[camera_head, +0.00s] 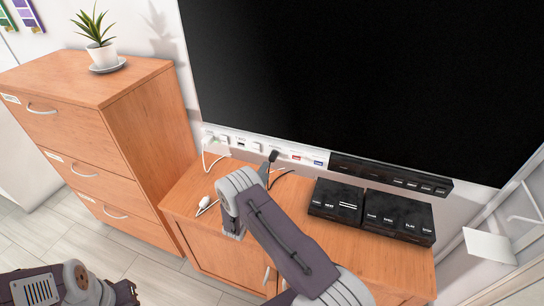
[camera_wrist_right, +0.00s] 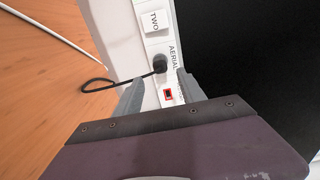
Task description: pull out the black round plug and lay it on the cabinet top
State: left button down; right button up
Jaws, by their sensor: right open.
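The black round plug (camera_wrist_right: 159,63) sits in the white wall strip by the label "AERIAL" in the right wrist view, with a black cable looping left from it. In the head view the plug (camera_head: 273,156) shows just beyond my right arm. My right gripper (camera_wrist_right: 159,79) is open, its fingers on either side of the strip just short of the plug, not closed on it. In the head view my arm mostly hides this gripper. The wooden cabinet top (camera_head: 183,192) lies below the strip. My left gripper (camera_head: 126,291) is low at the left, its jaws unclear.
Two black boxes (camera_head: 336,199) (camera_head: 399,216) stand on the cabinet top at the right. A white cable end (camera_head: 204,207) lies at its left. A large black screen (camera_head: 370,75) hangs above the strip. A taller drawer cabinet (camera_head: 80,80) with a potted plant (camera_head: 98,40) stands left.

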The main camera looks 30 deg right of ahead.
aim_at(271, 161)
jog(key=shift+w, duration=0.1)
jog(key=b+x, duration=0.3)
jog(key=x, duration=0.4)
jog(key=shift+w+d+f, duration=0.1)
jog(key=shift+d+f, duration=0.05)
jog(key=shift+b+x, duration=0.55)
jog(key=shift+x, duration=0.2)
dwell(0.6)
grip_shut()
dwell(1.3)
